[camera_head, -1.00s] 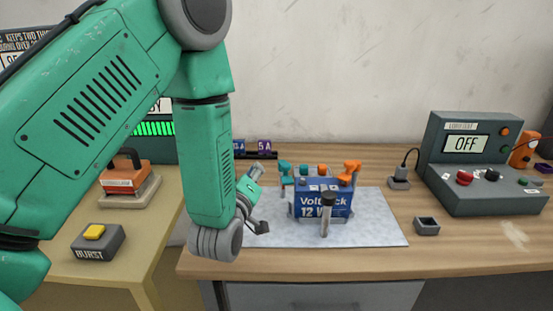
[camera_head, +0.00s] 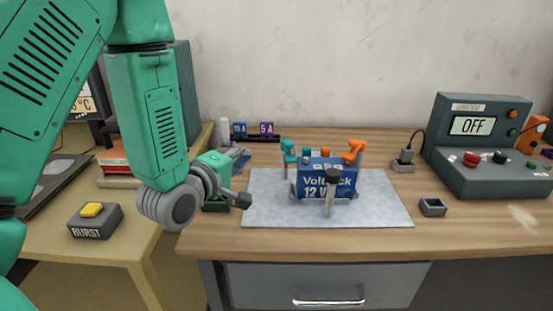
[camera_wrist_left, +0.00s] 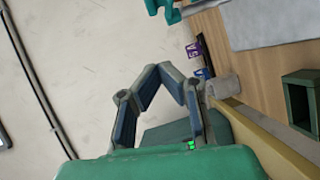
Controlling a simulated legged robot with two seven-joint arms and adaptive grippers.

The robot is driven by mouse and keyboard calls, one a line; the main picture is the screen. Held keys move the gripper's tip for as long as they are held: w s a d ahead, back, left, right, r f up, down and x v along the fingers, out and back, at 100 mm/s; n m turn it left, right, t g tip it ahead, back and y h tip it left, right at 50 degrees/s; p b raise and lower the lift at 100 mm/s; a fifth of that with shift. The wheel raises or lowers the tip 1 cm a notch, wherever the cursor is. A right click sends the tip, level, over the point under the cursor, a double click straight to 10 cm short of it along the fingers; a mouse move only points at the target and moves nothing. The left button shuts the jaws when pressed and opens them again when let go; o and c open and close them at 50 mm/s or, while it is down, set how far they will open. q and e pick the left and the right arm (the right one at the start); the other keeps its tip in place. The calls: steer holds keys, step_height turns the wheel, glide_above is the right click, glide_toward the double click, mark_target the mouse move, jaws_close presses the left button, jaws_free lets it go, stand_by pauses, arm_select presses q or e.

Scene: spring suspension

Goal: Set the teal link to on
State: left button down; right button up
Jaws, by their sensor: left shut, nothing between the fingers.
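The teal link (camera_head: 289,150) stands upright at the left end of the blue Voltback 12 V unit (camera_head: 312,190). A teal part (camera_wrist_left: 166,10), probably the same link, shows at the top of the left wrist view. My left gripper (camera_head: 240,156) is left of the unit, apart from the link and partly hidden by my own wrist. In the left wrist view its fingers (camera_wrist_left: 160,72) are shut and hold nothing. My right gripper is not in view.
The unit sits on a grey mat (camera_head: 390,212), with a dark-topped post (camera_head: 330,192) in front. An orange link (camera_head: 354,150) stands at its right end. The console (camera_head: 485,182) reading OFF is at right. A fuse rack (camera_head: 262,138) is behind; a BURST button box (camera_head: 95,221) is left.

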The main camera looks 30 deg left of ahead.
mark_target(288, 149)
arm_select(q)
steer(key=w+d+f, duration=0.1)
steer(key=w+d, duration=0.1)
steer(key=w, duration=0.7)
steer(key=shift+w+d, duration=0.25)
steer(key=shift+d, duration=0.05)
steer(key=shift+a+f, duration=0.1)
steer(key=shift+f, duration=0.05)
